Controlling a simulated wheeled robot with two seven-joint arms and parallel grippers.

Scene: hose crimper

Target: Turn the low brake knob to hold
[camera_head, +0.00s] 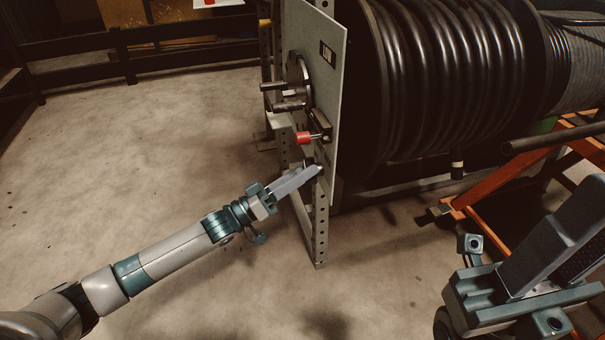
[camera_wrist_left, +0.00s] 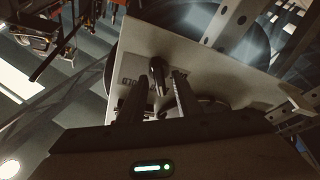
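In the left wrist view, a small dark knob (camera_wrist_left: 157,72) stands out from the panel, between and a little beyond my two separated fingers. Contact cannot be told. Lettering that reads HOLD (camera_wrist_left: 135,84) shows upside down beside it. In the head view the knob is hidden or too small to make out. My right gripper (camera_head: 550,250) is at the lower right, away from the panel; its finger gap is unclear.
Above my left gripper, a red-tipped handle (camera_head: 304,137) and a hub with dark bars (camera_head: 294,88) stick out from the panel. A large drum of black hose (camera_head: 440,80) fills the space behind. An orange frame (camera_head: 500,190) stands right. The floor at left is clear.

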